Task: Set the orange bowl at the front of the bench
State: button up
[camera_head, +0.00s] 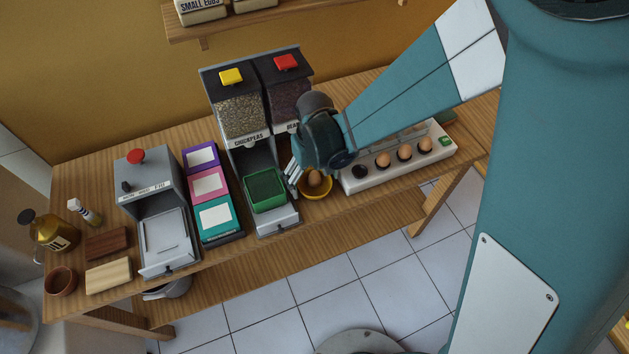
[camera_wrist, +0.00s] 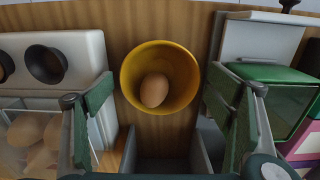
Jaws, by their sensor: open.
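An orange-yellow bowl (camera_head: 317,195) with a brown egg (camera_head: 314,178) inside stands upright on the wooden bench (camera_head: 345,201), near its front edge. My gripper (camera_head: 305,172) is over the bowl in the head view and hides part of it. In the wrist view the bowl (camera_wrist: 184,72) and its egg (camera_wrist: 154,89) lie between the fingers of my open gripper (camera_wrist: 160,92). One finger is on each side, and gaps show between the fingers and the rim. Whether the fingertips are down at rim height is hard to tell.
Left of the bowl is the dispenser with a green tray (camera_head: 266,190). Right of it is a white egg rack (camera_head: 405,158) with several cups. A brown bowl (camera_head: 61,283) stands at the bench's left end. Little free room surrounds the orange-yellow bowl.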

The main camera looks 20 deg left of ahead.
notch_tip(320, 180, up, 11)
jog(key=p, duration=0.1)
dwell(0.6)
dwell(0.6)
jog(key=w+d+r+m+t, duration=0.1)
jog(key=d+r, duration=0.4)
jog(key=d, duration=0.3)
jog(key=w+d+r+m+t+y, duration=0.15)
jog(key=d+r, duration=0.25)
jog(key=d, duration=0.4)
jog(key=d+r+m+t, duration=0.1)
jog(key=d+r+m, duration=0.1)
jog(key=d+r, duration=0.4)
jog(key=s+d+r+m+t, duration=0.1)
jog(key=s+d, duration=0.1)
jog(key=d, duration=0.5)
jog(key=s+d+r+m+t+h, duration=0.1)
jog(key=s+d+m, duration=0.1)
jog(key=d, duration=0.5)
jog(key=s+d+r+m+t, duration=0.1)
jog(key=s+d, duration=0.3)
jog(key=d, duration=0.3)
jog(key=shift+r+t, duration=0.25)
jog(key=shift+t, duration=0.1)
jog(key=shift+s+m+h, duration=0.1)
jog(key=shift+m+h, duration=0.15)
